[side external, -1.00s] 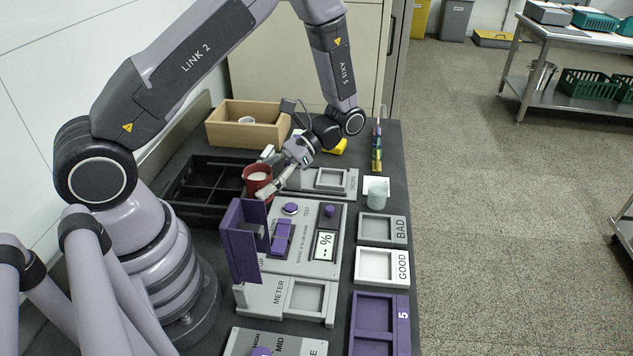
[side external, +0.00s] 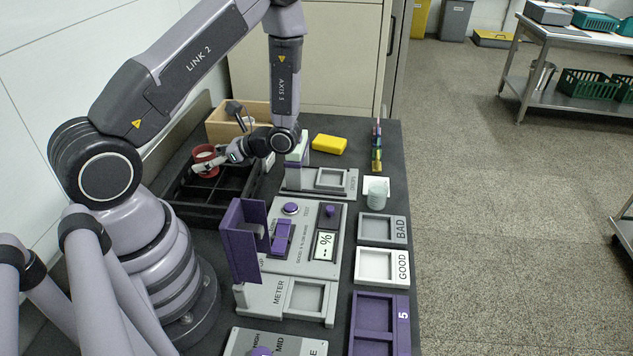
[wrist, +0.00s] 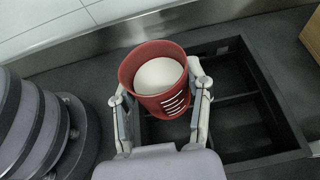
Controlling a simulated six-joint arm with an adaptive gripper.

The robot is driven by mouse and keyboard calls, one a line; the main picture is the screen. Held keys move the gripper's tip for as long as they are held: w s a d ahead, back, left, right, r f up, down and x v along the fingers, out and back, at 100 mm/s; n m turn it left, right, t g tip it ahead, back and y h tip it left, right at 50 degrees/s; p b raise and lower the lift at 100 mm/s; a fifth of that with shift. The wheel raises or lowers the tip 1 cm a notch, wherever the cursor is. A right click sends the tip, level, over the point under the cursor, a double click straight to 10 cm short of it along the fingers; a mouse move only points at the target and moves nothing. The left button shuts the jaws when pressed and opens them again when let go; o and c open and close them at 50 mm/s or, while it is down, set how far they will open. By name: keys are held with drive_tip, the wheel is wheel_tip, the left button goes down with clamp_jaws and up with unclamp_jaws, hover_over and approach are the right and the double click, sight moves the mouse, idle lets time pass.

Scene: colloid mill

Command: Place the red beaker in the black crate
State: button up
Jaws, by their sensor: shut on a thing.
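The red beaker (side external: 205,160) is held upright between the fingers of my gripper (side external: 217,162). In the wrist view the beaker (wrist: 158,82) sits between both fingertips (wrist: 162,98), with pale contents inside and white marks on its side. The black crate (side external: 210,208) is a low box with compartments, left of the panels. In the wrist view the crate (wrist: 277,100) shows beneath and right of the beaker. The beaker is over the crate's far-left part; I cannot tell its exact height. The crate's left part is hidden by the beaker and gripper in the wrist view.
A wooden box (side external: 218,128) stands behind the crate. A yellow block (side external: 329,144) and grey panels lie to the right. An upright purple holder (side external: 245,240) stands in front of the crate. The wall runs along the left.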

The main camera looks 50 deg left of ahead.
drive_tip(key=shift+w+a+f, duration=0.45)
drive_tip(key=shift+w+f, duration=0.05)
drive_tip(key=shift+f, duration=0.85)
drive_tip(key=shift+w+a+f, duration=0.45)
drive_tip(key=shift+a+f, duration=0.05)
drive_tip(key=shift+f, duration=0.8)
drive_tip(key=shift+w+a+f, duration=0.45)
drive_tip(key=shift+w+f, duration=0.05)
drive_tip(key=shift+f, duration=0.85)
drive_tip(key=shift+f, duration=0.15)
drive_tip(key=o, duration=1.2)
drive_tip(key=shift+c, duration=0.2)
